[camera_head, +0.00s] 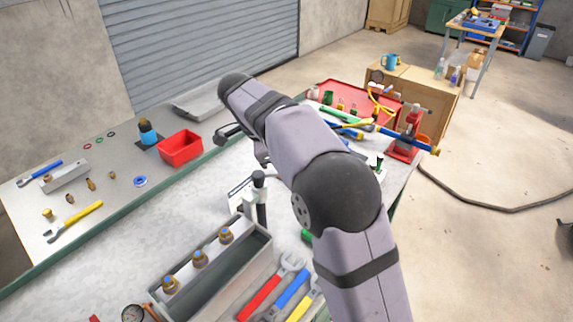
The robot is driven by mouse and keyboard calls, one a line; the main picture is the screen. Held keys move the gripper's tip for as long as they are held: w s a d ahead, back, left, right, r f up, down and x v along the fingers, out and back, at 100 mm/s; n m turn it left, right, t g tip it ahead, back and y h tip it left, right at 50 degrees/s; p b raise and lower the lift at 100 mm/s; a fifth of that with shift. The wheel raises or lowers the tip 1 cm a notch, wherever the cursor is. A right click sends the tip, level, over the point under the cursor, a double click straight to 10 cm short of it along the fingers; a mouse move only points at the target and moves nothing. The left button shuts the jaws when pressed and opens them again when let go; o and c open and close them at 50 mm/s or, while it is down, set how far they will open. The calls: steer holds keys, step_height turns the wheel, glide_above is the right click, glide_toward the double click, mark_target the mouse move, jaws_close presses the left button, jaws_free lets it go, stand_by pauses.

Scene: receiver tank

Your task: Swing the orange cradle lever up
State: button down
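I cannot make out the orange cradle lever for certain. A small orange patch (424,139) shows beside the red vise-like stand (403,151) on the right of the bench; I cannot tell whether it is a lever. My arm crosses the middle of the view and hides part of the bench. The end of my gripper (262,157) is only partly seen, as small dark parts left of my forearm. Whether its fingers are open or shut does not show. A white fixture with a black post (258,190) stands just below it.
A red bin (181,148) stands on the left, and a red tray (335,88) of tools lies behind my arm. The pale bench (140,245) is clear left of the trough.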

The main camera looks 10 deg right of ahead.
stand_by(0.4)
steer(key=c, duration=1.7)
jaws_free()
steer(key=shift+s, duration=0.1)
steer(key=shift+b+v, duration=0.35)
steer(key=shift+v, duration=3.3)
